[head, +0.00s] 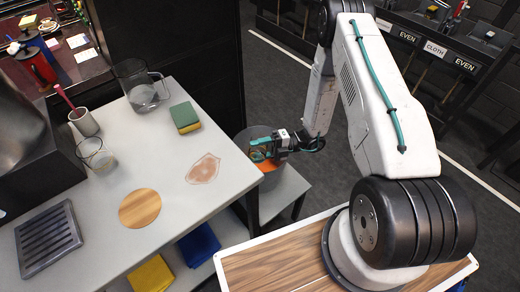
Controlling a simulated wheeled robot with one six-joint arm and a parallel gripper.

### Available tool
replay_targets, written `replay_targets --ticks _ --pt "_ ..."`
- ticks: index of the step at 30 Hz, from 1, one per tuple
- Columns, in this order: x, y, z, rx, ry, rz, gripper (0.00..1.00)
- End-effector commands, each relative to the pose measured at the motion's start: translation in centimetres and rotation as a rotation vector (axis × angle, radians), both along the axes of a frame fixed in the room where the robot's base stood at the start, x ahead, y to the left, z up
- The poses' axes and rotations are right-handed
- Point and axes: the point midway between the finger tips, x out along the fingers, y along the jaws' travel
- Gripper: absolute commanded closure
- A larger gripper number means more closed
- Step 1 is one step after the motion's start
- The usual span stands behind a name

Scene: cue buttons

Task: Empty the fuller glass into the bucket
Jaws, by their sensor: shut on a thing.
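My gripper (268,150) is over the grey bucket (243,138), just past the right edge of the counter. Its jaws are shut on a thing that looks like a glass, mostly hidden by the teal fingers. An orange patch (266,166) shows beside the fingers; I cannot tell if it is liquid in the glass or in the bucket. Another clear glass (96,154) stands upright on the counter at the left, with a little pale content low in it.
The pale counter (165,165) holds a clear jug (140,88), a sponge (185,117), a cup with a pink-handled tool (84,122), a round wooden board (140,208), a dark rack (48,238) and a pinkish spill (204,169). Blue and yellow cloths lie below.

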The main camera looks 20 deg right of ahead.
Motion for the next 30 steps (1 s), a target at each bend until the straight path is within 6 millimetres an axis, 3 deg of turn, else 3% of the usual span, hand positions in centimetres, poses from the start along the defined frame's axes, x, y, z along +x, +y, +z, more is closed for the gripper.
replay_targets --ticks 2,17,23,27,30 --pt "-0.4 0.2 1.2 -0.066 -0.128 0.002 0.73" --pt "-2.0 1.1 -0.4 -0.180 -0.355 0.003 0.73" --pt "-2.5 1.3 -1.5 -0.272 -0.536 0.004 0.73" --pt "-2.4 1.3 -0.6 -0.343 -0.677 0.004 0.73" --pt "-2.4 1.3 -1.5 -0.388 -0.765 0.004 0.73"
